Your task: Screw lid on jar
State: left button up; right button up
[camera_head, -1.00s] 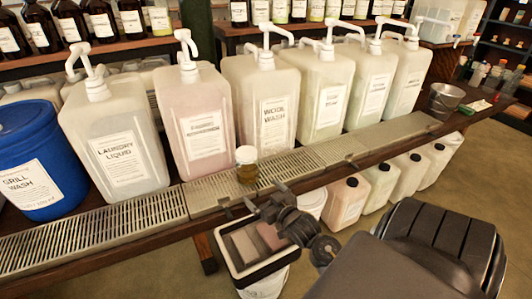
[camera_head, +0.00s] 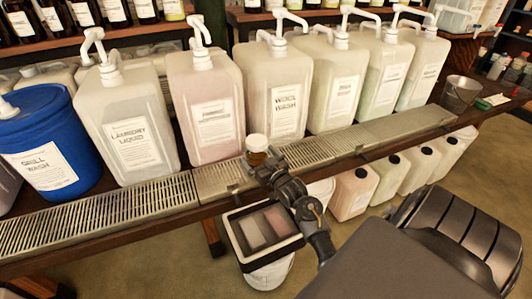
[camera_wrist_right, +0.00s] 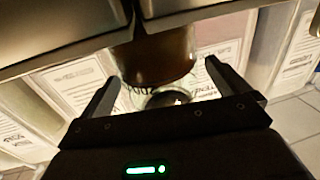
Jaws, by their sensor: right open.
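A small amber jar (camera_head: 256,157) stands on the metal grating in front of the pink and wool wash containers. A pale lid (camera_head: 257,142) sits on its top; whether it is threaded on cannot be told. My right gripper (camera_head: 268,168) is at the jar's near side and hides its lower part. In the right wrist view, the open fingers (camera_wrist_right: 161,72) are on either side of the brown jar body (camera_wrist_right: 155,50), with visible gaps. A dark round shape with a pale rim shows below it, unclear. My left gripper is not in view.
Large pump containers (camera_head: 208,110) stand in a row close behind the jar. A blue drum (camera_head: 45,135) is at the left. The grating (camera_head: 100,212) is clear on both sides. A metal bucket (camera_head: 460,92) stands at the right, and a bin (camera_head: 262,240) below the shelf edge.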

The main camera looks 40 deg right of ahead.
jog(key=shift+w, duration=0.55)
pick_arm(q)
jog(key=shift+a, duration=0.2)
pick_arm(e)
jog(key=c, duration=1.4)
jog(key=o, duration=1.4)
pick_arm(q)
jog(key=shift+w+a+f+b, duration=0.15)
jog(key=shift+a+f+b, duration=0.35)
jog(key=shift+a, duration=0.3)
pick_arm(e)
jog(key=s+a, duration=0.1)
jog(key=s, duration=0.9)
jog(key=shift+s+a, duration=0.35)
